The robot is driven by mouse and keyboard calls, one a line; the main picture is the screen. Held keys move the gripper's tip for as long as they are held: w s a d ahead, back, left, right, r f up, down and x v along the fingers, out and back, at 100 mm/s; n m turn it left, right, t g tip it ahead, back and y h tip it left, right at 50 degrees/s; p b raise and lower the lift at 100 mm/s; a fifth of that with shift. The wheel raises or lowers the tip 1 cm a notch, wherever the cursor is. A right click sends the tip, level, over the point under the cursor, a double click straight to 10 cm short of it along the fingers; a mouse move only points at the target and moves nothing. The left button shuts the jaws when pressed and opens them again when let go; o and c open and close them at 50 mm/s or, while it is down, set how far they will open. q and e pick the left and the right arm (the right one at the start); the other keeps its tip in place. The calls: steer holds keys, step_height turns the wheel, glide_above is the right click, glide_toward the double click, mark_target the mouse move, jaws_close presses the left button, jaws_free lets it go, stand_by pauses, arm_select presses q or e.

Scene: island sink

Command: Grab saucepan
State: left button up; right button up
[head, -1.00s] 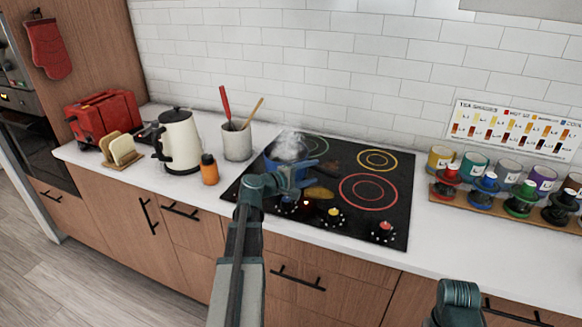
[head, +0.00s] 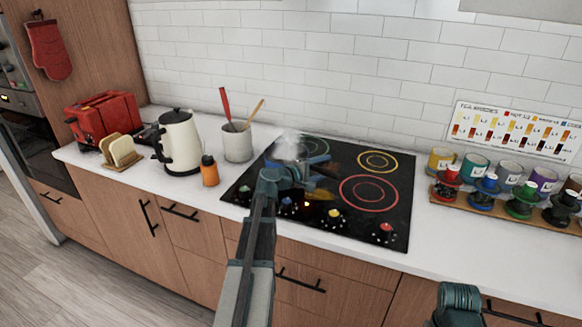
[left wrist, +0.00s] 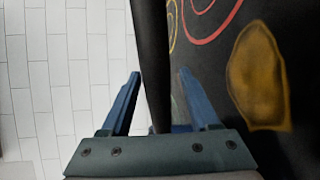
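A saucepan (head: 290,152) with steam over it stands on the back left of the black cooktop, mostly hidden behind my left gripper. My left gripper (head: 318,170) is over the cooktop at the saucepan's right side, its blue fingers apart. In the left wrist view, the open fingers (left wrist: 164,98) straddle a dark bar (left wrist: 152,45) that looks like the saucepan's handle. Gaps show beside it, and contact cannot be told. My right gripper is not seen; only a part of my right arm shows at the lower right.
A brown oval piece (left wrist: 258,75) lies near the cooktop's front knobs. A utensil crock (head: 237,144), kettle (head: 180,140) and orange bottle (head: 209,172) stand left of the cooktop. A rack of colourful cups (head: 508,204) stands at the right. The counter between is clear.

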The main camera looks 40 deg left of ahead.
arm_select(q)
jaws_close()
stand_by(1.3)
